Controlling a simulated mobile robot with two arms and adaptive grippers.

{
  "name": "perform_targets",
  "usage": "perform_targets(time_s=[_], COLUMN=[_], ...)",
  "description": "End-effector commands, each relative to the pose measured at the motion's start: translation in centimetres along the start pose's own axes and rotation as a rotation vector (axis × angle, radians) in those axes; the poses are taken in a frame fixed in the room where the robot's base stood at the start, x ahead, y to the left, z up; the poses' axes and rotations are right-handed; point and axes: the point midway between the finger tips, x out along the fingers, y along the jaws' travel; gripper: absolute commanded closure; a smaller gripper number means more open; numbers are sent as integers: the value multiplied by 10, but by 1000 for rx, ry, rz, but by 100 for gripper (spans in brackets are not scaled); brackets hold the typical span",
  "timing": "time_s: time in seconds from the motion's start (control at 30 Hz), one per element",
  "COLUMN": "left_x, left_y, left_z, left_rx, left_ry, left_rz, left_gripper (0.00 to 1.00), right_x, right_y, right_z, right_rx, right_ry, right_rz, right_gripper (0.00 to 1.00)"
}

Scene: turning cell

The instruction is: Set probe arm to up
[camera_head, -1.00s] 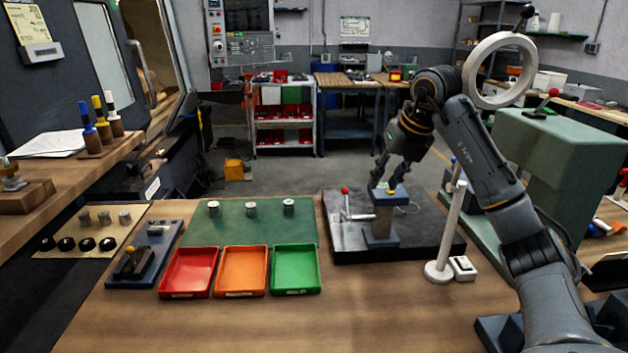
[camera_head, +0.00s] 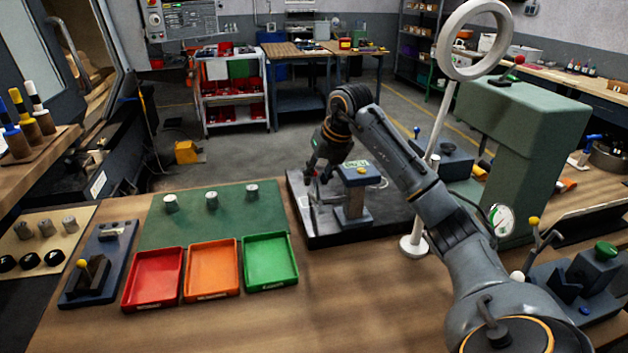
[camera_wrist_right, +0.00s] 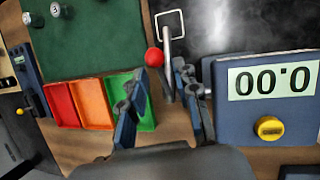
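A metal lever with a red ball knob (camera_wrist_right: 154,57), which I take to be the probe arm, stands on a dark plate (camera_head: 370,233). In the head view my right gripper (camera_head: 314,168) is at the plate's left side and mostly covers the lever. In the right wrist view the fingers of my right gripper (camera_wrist_right: 160,78) are apart, with the lever's knob and rod showing between and just beyond their tips; contact cannot be told. A blue gauge block (camera_wrist_right: 262,122) with a yellow knob and a display reading 0.00, seen inverted, stands beside the lever. My left gripper is not in view.
Red (camera_head: 152,279), orange (camera_head: 212,269) and green (camera_head: 270,262) trays lie left of the plate, below a green mat (camera_head: 190,231) with metal parts. A white post (camera_head: 413,246) with a ring stands right of the plate. The front of the table is clear.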

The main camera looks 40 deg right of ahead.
Motion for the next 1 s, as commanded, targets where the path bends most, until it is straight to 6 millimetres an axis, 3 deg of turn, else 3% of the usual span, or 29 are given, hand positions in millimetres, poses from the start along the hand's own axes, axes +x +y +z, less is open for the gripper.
perform_targets(time_s=[0.2, 0.57, 0.73, 1.0], left_x=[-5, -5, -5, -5], left_y=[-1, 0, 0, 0], left_z=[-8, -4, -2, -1], left_rx=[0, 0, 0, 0], left_ry=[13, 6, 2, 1], left_rz=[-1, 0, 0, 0], left_gripper=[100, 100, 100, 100], right_x=[25, 30, 30, 30], right_y=[0, 0, 0, 0], right_z=[0, 0, 0, 0], right_rx=[1, -1, -1, 0], right_ry=[1, -1, -1, -1], right_rz=[1, 0, 0, 0], right_gripper=[69, 69, 100, 100])
